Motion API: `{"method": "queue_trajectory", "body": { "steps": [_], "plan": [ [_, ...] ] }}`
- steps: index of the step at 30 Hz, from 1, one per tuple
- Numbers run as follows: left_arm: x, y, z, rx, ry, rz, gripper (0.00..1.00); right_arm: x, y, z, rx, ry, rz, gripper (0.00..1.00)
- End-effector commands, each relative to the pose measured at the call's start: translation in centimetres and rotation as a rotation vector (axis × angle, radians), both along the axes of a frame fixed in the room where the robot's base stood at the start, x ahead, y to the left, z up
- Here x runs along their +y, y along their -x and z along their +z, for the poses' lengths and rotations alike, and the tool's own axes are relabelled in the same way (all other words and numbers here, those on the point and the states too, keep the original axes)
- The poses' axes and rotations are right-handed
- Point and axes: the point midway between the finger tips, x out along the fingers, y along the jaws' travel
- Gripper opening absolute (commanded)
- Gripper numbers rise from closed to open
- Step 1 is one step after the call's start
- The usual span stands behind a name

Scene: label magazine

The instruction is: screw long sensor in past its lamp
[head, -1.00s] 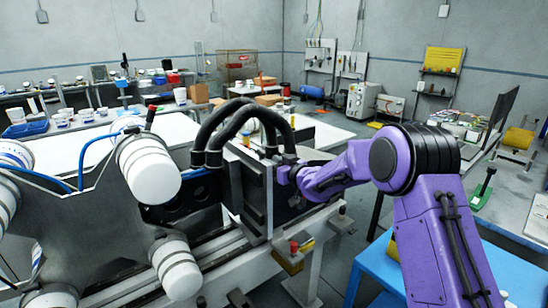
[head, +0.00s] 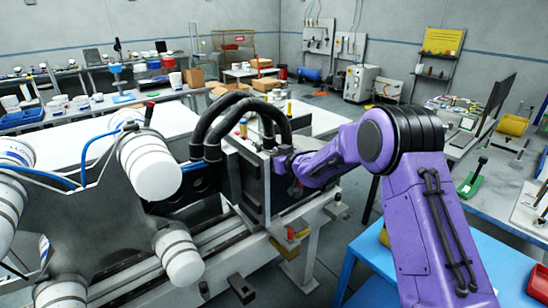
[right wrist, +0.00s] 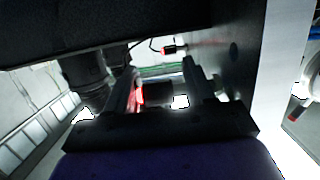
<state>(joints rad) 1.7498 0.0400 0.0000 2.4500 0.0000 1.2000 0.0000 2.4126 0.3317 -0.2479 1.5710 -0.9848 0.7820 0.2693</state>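My right gripper (head: 284,164) is at the right side of a dark boxy machine head (head: 256,182) with thick black hoses; its fingertips are hard to see there. In the right wrist view its two fingers (right wrist: 162,88) stand apart, with a bright gap between them. A dark block shows between them, and red light falls on the left finger. Beyond them a small dark cylinder with a red glowing end (right wrist: 169,50) and a thin cable sits near a grey plate (right wrist: 232,60). I cannot tell whether this is the long sensor or its lamp. My left gripper is out of view.
A grey frame with white rollers (head: 150,166) fills the left foreground. A rail (head: 215,240) runs below the machine head. A blue table (head: 505,265) stands at the right. A dark overhang (right wrist: 90,30) lies close above the fingers in the right wrist view.

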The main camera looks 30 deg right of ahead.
Motion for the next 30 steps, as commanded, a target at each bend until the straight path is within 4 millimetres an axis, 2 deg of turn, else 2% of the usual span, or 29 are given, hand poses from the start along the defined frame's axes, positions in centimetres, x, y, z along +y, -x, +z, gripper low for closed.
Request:
{"method": "queue_trajectory", "body": {
  "steps": [2, 12, 15, 19, 30],
  "plan": [
    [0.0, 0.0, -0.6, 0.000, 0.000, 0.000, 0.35, -0.1, 0.9, 0.1, -0.002, -0.002, 0.000, 0.53],
    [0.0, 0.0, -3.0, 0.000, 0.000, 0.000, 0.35, -0.6, 8.2, 1.6, -0.003, 0.000, 0.000, 0.53],
    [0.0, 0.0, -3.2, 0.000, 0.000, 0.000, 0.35, -0.7, 9.5, 1.9, -0.001, 0.000, 0.000, 0.53],
    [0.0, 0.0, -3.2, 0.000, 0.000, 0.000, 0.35, -0.7, 10.1, 2.1, 0.000, 0.000, 0.000, 0.53],
    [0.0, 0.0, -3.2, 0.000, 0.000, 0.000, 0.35, -0.7, 10.0, 2.1, 0.000, 0.000, 0.000, 0.53]
  ]
}}
